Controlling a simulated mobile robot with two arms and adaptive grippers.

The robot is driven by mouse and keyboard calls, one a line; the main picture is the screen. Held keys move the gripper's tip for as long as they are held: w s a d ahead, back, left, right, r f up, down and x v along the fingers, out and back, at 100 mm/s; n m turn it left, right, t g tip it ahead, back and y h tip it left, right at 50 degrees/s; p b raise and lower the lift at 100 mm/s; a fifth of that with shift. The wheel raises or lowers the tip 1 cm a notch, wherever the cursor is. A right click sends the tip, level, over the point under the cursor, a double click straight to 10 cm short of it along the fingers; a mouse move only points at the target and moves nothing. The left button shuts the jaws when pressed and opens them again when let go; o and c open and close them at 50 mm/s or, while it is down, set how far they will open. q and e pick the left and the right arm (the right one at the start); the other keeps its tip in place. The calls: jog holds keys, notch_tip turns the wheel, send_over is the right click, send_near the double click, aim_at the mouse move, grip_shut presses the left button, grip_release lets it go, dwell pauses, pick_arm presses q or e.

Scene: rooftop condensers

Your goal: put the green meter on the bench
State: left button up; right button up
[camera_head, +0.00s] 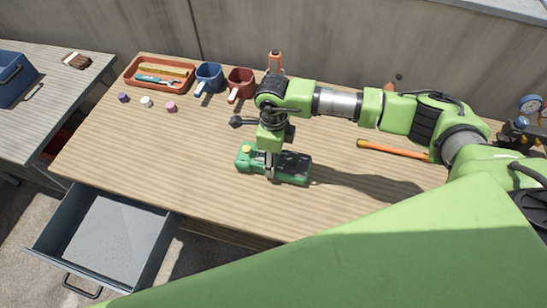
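The green meter (294,178) lies on the wooden bench (210,165), near the middle of its front part. It has a dark face and a yellow-orange knob at its left end. My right arm comes in from the right, and my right gripper (269,172) points down at the meter's left-middle part. The fingers overlap the meter in the picture. I cannot tell whether they are closed on it. My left gripper is not in view.
An orange-handled tool (395,150) lies right. An open drawer (105,235) juts out front left.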

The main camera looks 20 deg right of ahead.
jog(key=shift+f, duration=0.25)
jog(key=shift+f, duration=0.1)
jog(key=o, duration=1.1)
jog(key=shift+f, duration=0.1)
jog(key=o, duration=0.4)
jog(key=shift+r, duration=0.35)
notch_tip(320, 180, up, 12)
jog(key=b, duration=0.2)
jog(key=shift+f, duration=0.15)
